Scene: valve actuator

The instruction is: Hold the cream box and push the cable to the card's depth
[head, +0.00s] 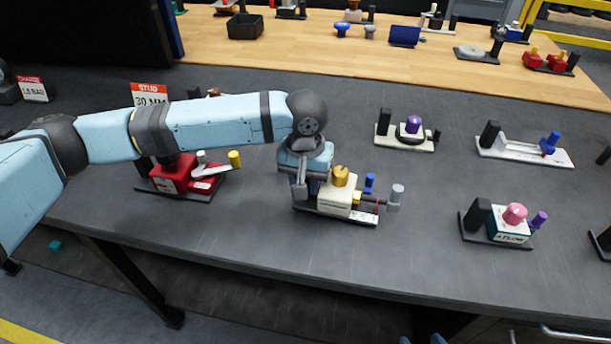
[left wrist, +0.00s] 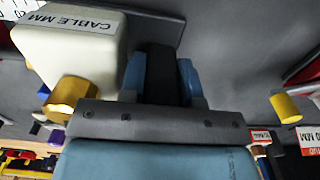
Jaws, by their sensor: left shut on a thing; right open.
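The cream box (head: 338,201) stands on a dark base with a gold knob on top. In the left wrist view the box (left wrist: 65,52) shows a "CABLE MM" label. A yellow rod, a blue peg (head: 369,183) and a grey upright cylinder (head: 396,194) are at its right; I cannot tell which part is the cable. My left gripper (head: 300,190) is shut on the black post (left wrist: 162,72) beside the box. My right gripper (head: 421,340) shows only as two separated blue tips at the bottom edge, open and apart from the box. The cable's card is not clearly readable.
A red device (head: 175,177) with a "STUD 30 MM" card (head: 150,94) stands left, under my left arm. A teal device with a pink knob (head: 514,214) stands right. A white device (head: 522,150) and a purple-knobbed one (head: 413,125) stand behind. The table front is clear.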

